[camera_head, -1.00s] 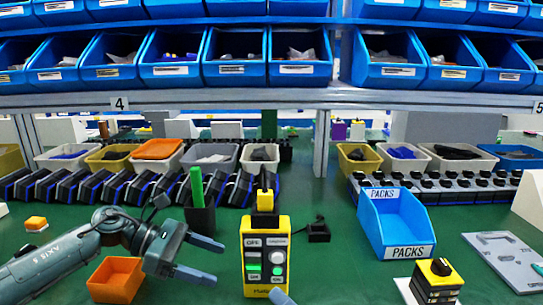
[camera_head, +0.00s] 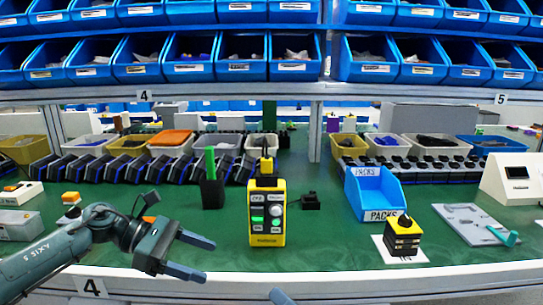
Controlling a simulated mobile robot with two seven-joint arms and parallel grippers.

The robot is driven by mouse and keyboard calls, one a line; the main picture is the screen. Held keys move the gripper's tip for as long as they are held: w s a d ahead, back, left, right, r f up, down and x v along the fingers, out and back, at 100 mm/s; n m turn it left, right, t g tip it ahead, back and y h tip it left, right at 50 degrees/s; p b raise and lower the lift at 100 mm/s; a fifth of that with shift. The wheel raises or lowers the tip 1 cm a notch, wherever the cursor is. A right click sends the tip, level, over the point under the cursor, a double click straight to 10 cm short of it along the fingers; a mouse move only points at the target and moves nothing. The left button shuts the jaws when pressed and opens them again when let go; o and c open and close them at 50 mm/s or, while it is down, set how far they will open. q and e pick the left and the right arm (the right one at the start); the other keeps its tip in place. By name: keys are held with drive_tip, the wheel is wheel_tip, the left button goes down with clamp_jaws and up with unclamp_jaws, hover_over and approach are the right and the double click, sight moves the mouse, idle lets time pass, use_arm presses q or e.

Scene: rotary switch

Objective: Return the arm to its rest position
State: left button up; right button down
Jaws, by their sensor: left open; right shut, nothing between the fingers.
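My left gripper (camera_head: 207,260) is open and empty, its two grey fingers pointing right near the table's front edge. It is apart from the yellow control box (camera_head: 267,240), which stands upright with green and white buttons and a black-and-yellow top. A small grey tip of my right gripper (camera_head: 281,297) shows at the bottom edge, below the control box; it is shut, and most of it is out of view. A yellow-and-black switch block (camera_head: 403,244) stands on a white sheet at the right, with no gripper touching it.
A blue PACKS bin (camera_head: 382,215) stands behind the switch block. A black holder with a green stick (camera_head: 211,165) is left of the control box. A grey plate (camera_head: 468,222) lies at the right.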

use_arm(q)
drive_tip(key=s+d+r+n+t+h+p, duration=0.2)
drive_tip(key=d+n+t+p, duration=0.35)
drive_tip(key=n, duration=0.75)
drive_tip(key=s+d+r+n+t+h+p, duration=0.1)
drive_tip(key=s+d+r+n+t+p, duration=0.2)
drive_tip(key=n+t+p, duration=0.7)
drive_tip(key=s+a+f+n+g+y+p, duration=0.1)
drive_tip(key=s+a+f+n+y, duration=0.2)
drive_tip(key=n, duration=0.6)
drive_tip(key=s+a+f+n+g+y+p, duration=0.2)
drive_tip(key=s+f+n+y, duration=0.3)
drive_tip(key=s+n, duration=0.3)
drive_tip(key=s+a+f+n+g+y+p, duration=0.1)
drive_tip(key=s+a+f+n+g+y, duration=0.1)
drive_tip(key=n, duration=0.9)
drive_tip(key=s+a+f+y, duration=0.1)
drive_tip(key=s+f+y, duration=0.1)
drive_tip(key=s+y, duration=0.1)
drive_tip(key=shift+s+a+p, duration=0.2)
drive_tip(key=shift+a+p, duration=0.1)
drive_tip(key=shift+p, duration=0.05)
use_arm(e)
drive_tip(key=s+d+f+n+g+h, duration=0.4)
drive_tip(key=s+d+f+h, duration=0.4)
drive_tip(key=d+h, duration=0.3)
drive_tip(key=shift+s+d+f+n, duration=0.3)
drive_tip(key=shift+d+f+n, duration=0.3)
drive_tip(key=shift+f+n, duration=0.25)
